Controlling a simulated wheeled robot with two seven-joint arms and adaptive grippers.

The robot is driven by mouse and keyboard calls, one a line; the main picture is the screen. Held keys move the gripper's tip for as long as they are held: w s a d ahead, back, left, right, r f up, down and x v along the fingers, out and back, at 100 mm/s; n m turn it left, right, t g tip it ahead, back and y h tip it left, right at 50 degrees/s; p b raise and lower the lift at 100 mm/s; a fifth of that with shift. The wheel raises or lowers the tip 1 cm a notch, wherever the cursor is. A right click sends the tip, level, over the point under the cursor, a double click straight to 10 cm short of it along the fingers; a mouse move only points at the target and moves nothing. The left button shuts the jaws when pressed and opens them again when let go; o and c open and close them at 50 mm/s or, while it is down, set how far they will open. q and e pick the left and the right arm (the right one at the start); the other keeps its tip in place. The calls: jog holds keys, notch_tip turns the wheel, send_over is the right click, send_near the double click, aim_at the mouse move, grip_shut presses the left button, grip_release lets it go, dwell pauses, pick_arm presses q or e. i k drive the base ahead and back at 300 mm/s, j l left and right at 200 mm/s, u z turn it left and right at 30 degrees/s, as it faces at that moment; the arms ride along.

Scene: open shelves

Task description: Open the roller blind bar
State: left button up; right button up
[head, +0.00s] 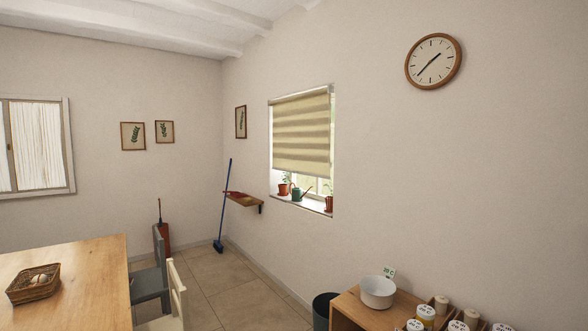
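A beige striped roller blind (301,135) hangs in the window in the right-hand wall. It covers roughly the upper two thirds of the opening. Its bottom bar (302,174) hangs above the sill, just over the potted plants. No gripper or arm of mine shows in the head view, and the window is across the room from the camera.
Pots and a green watering can (297,194) stand on the sill. A wooden table (95,270) and chairs (150,283) stand at left. A shelf unit (345,303) with a white bowl (377,291) and jars is at lower right. Tiled floor (215,275) lies between.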

aim_at(311, 165)
jog(key=i+u, duration=0.1)
jog(key=i, duration=1.15)
jog(key=i+j+z, duration=0.15)
jog(key=i, duration=0.8)
jog(key=i+j+z, duration=0.1)
jog(key=i+z, duration=0.25)
jog(key=i+j+z, duration=0.35)
jog(key=i, duration=0.15)
jog(key=i+j+z, duration=0.25)
jog(key=z, duration=0.15)
jog(key=i+j+z, duration=0.3)
jog(key=z, duration=0.15)
jog(key=i+j+z, duration=0.1)
jog(key=j, duration=0.45)
jog(key=i+j, duration=0.1)
jog(key=j, duration=0.45)
jog(key=z, duration=0.05)
